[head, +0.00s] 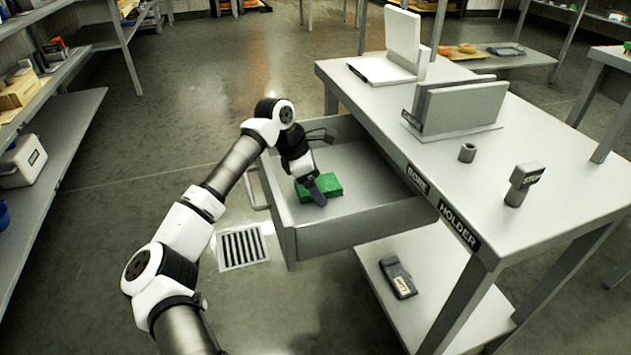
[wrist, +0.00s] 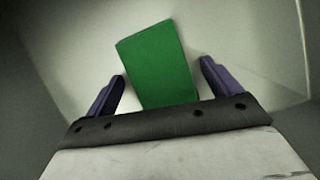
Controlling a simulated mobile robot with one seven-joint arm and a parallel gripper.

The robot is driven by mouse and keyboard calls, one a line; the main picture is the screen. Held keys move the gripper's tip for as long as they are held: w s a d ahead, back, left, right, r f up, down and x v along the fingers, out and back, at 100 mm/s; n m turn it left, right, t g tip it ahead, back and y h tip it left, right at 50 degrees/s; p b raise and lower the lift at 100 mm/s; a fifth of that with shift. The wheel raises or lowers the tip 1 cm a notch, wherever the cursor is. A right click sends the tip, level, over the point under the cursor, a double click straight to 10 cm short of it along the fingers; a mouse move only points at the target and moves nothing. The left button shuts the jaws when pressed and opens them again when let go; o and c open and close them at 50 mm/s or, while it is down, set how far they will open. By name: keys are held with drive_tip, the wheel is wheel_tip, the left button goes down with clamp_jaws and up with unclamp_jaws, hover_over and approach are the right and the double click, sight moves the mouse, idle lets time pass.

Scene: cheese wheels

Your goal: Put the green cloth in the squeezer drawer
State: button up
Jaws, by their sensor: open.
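The green cloth (head: 331,186) is a folded block lying on the floor of an open drawer (head: 375,225) under the table. My gripper (head: 309,191) is inside the drawer, just above or at the cloth. In the wrist view the cloth (wrist: 158,65) lies between and beyond my two purple fingers (wrist: 158,82). The fingers are spread apart, with a gap between each finger and the cloth. In the head view my gripper hides part of the cloth. I cannot read any label naming this drawer.
The grey table (head: 560,180) holds a white laptop-like device (head: 390,60), an upright holder (head: 455,108), a small cup (head: 467,152) and a labelled post (head: 522,184). A dark device (head: 398,277) lies on the lower shelf. Shelves (head: 50,150) stand at left. The floor between is open.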

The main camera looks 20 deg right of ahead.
drive_tip(key=shift+r, duration=0.1)
drive_tip(key=p+v, duration=0.1)
drive_tip(key=v, duration=1.1)
